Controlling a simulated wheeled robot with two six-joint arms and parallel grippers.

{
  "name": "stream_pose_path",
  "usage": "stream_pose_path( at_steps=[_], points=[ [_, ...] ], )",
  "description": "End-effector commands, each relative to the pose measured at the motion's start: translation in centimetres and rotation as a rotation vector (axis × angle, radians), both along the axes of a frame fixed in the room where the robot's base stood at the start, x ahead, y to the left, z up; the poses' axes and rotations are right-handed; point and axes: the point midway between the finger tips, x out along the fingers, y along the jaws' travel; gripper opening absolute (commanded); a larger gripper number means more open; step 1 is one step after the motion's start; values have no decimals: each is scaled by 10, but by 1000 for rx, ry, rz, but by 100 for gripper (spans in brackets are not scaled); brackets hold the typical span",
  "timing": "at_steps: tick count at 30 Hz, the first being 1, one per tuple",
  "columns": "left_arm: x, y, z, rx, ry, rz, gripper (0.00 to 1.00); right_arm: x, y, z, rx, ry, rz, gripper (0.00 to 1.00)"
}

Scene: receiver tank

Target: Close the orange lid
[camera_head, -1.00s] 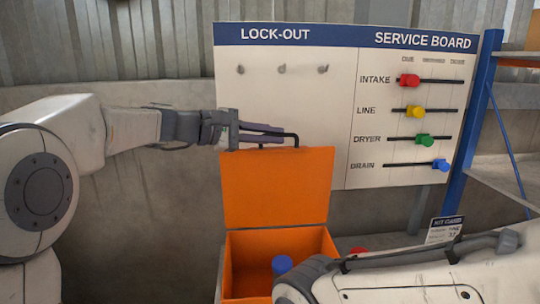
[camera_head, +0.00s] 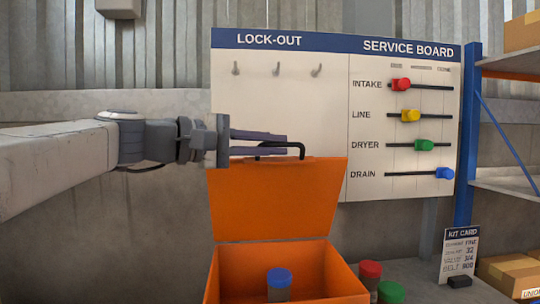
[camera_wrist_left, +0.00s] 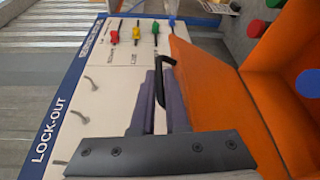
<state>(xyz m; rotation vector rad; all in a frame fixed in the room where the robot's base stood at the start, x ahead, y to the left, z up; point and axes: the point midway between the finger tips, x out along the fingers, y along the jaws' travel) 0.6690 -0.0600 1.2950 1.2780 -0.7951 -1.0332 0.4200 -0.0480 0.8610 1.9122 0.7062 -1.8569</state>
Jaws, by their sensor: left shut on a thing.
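The orange lid (camera_head: 275,200) stands up at the back of the open orange box (camera_head: 352,283), its top edge looking tilted a little toward me. A black handle (camera_head: 303,150) sticks up from the lid's top edge. My left gripper (camera_head: 284,145) reaches in from the left and is shut on the handle. In the left wrist view, the dark fingers (camera_wrist_left: 168,108) are on either side of the handle (camera_wrist_left: 158,85), and the lid (camera_wrist_left: 215,85) is just to their right. My right gripper is not in view.
A blue-capped jar (camera_head: 279,283) is inside the box. Red-capped (camera_head: 370,272) and green-capped (camera_head: 390,291) jars stand at its right. The service board (camera_head: 405,130) is behind the lid. A kit card (camera_head: 459,255) and cardboard boxes (camera_head: 510,275) are at right.

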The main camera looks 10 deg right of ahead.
Motion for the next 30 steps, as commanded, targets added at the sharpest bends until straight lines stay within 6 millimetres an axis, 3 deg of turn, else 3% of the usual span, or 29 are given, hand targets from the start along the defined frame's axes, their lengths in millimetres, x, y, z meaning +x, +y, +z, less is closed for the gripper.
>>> stream_pose_path(
  at_steps=[13,14,15,24,30],
  points=[
    [-1,0,0,0,-7,2,0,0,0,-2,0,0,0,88],
    [-1,0,0,0,-7,2,24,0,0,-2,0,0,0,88],
    [-1,0,0,0,-7,2,25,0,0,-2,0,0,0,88],
    [-2,4,0,0,-5,2,25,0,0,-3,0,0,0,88],
    [-12,33,2,1,-8,8,25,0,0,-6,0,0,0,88]
  ],
)
